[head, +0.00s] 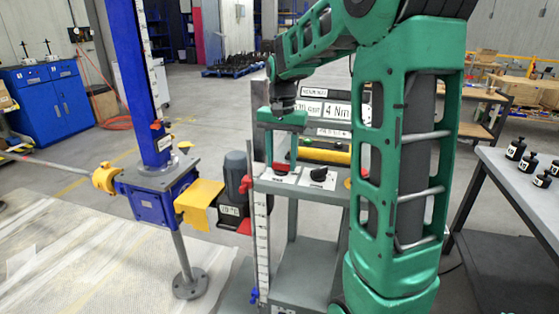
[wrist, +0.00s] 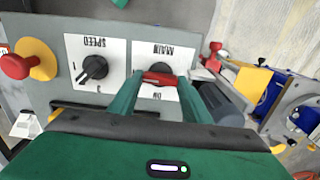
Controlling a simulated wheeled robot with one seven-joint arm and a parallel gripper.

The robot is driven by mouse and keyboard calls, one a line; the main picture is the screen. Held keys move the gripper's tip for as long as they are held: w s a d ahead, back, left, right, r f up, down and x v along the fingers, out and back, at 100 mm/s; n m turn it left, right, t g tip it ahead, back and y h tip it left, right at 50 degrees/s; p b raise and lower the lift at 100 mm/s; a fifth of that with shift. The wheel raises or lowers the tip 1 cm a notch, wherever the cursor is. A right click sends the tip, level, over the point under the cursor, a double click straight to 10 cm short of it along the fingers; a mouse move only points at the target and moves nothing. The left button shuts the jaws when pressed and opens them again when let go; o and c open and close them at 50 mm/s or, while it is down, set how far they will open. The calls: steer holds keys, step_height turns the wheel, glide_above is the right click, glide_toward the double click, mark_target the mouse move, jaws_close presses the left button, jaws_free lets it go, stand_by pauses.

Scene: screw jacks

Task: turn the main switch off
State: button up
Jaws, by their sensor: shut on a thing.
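The main switch is a black round knob with a red handle (wrist: 159,78) on a white plate (wrist: 165,52) marked MAIN, seen upside down in the wrist view. The handle lies crosswise there, between the two green fingers of my gripper (wrist: 158,84), which is shut on it. A small label beside the handle is partly hidden and hard to read. In the head view, my gripper (head: 284,148) reaches down to the red handle (head: 280,168) at the left of the sloped panel.
A black SPEED knob (wrist: 94,67) sits beside the main switch, and a red stop button (wrist: 16,66) on a yellow base lies beyond it. The blue screw jack (head: 158,196) and its motor (head: 236,174) stand left of the panel. A table (head: 520,185) with black weights is at right.

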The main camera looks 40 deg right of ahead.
mark_target(280, 163)
steer(key=o, duration=1)
steer(key=shift+w+a+r, duration=0.1)
steer(key=shift+w+a, duration=0.1)
steer(key=shift+a, duration=0.05)
steer(key=shift+o, duration=0.2)
steer(key=shift+s, duration=0.1)
steer(key=shift+d, duration=0.1)
steer(key=shift+r, duration=3.9)
steer(key=s+a+f+n, duration=0.1)
steer(key=s+f, duration=0.3)
steer(key=s, duration=0.5)
steer(key=s+a+f+n, duration=0.1)
steer(key=s+f, duration=0.3)
steer(key=s, duration=0.6)
steer(key=s+a+f+n, duration=0.1)
steer(key=s+f+n, duration=0.1)
steer(key=s+f, duration=0.3)
steer(key=s, duration=0.4)
steer(key=shift+s, duration=0.2)
